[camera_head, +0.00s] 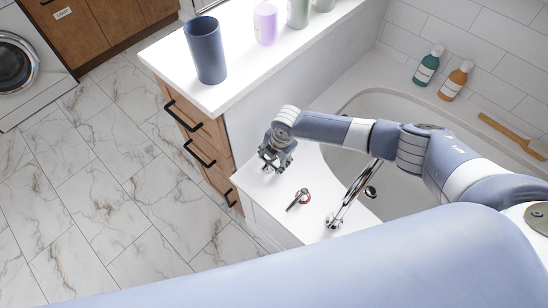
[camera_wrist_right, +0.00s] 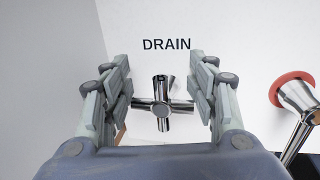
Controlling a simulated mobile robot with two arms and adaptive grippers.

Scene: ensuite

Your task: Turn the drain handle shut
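The drain handle (camera_wrist_right: 162,106) is a chrome cross-shaped knob on the white tub deck, in front of the printed word DRAIN (camera_wrist_right: 167,44). In the wrist view it shows between the two spread fingers of my right gripper (camera_wrist_right: 159,98), with a gap on both sides. In the head view my right gripper (camera_head: 275,160) is over the deck's left part, and I cannot make out the drain handle there. The right gripper is open and holds nothing. My left gripper is not in view.
A chrome lever with a red ring (camera_head: 299,198) stands close by on the deck; it also shows in the wrist view (camera_wrist_right: 298,104). A chrome spout (camera_head: 347,200) is right of it. A wooden cabinet (camera_head: 205,148) with a white top stands behind. The bathtub (camera_head: 376,103) holds no objects.

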